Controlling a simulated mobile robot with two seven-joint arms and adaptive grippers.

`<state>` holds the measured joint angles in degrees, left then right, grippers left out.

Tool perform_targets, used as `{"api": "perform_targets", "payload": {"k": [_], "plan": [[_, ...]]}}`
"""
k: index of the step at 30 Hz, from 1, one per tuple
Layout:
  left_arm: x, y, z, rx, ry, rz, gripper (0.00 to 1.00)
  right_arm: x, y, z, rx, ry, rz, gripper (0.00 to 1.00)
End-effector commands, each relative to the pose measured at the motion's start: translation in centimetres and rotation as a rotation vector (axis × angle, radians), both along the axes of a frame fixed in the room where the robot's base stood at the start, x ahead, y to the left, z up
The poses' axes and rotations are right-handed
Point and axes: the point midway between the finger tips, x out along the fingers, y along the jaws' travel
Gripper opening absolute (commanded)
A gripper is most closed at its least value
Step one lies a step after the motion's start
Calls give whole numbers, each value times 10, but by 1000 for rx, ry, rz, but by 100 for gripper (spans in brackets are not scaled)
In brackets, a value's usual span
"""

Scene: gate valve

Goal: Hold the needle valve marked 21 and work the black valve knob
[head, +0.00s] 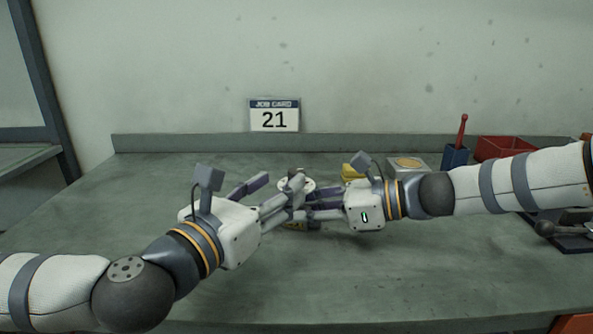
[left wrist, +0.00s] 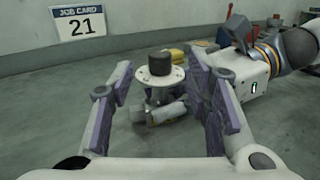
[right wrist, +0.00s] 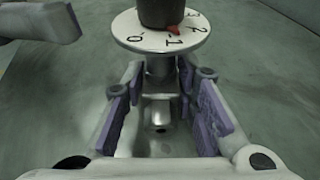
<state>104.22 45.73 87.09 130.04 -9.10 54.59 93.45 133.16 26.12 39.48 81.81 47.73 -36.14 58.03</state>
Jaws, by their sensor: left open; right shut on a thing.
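The needle valve (head: 296,185) stands upright on the bench between my grippers, with a white dial disc (left wrist: 160,76) and a black valve knob (left wrist: 160,63) on top. In the right wrist view, the knob (right wrist: 160,14) has a red pointer beside the 1 on the dial. My right gripper (head: 312,205) is shut on the valve body (right wrist: 160,112) below the dial. My left gripper (head: 278,193) is open, its fingers short of the knob and to either side of it in the left wrist view. The grippers hide most of the valve in the head view; no 21 is legible on it.
A job card reading 21 (head: 274,115) is at the back. Behind my right gripper are a yellow object (head: 351,172) and a grey box (head: 408,164). A blue holder (head: 455,158) and red bin (head: 502,147) stand right. The left bench is clear.

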Motion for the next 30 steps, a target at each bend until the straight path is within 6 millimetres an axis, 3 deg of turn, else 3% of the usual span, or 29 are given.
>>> {"api": "perform_targets", "payload": {"k": [3,9,19,25,30], "plan": [[26,-15,0,-1,-1,0,44,0,-1,-1,-2,1,-2,11],[53,-31,0,-1,1,1,44,1,-1,-1,-2,1,-3,11],[59,-34,0,-1,1,1,44,1,-1,-1,-2,1,-3,11],[59,-33,0,-1,1,1,0,1,-1,-1,-2,0,-3,11],[59,-33,0,0,0,3,0,1,-1,-1,-2,0,-3,11]]}}
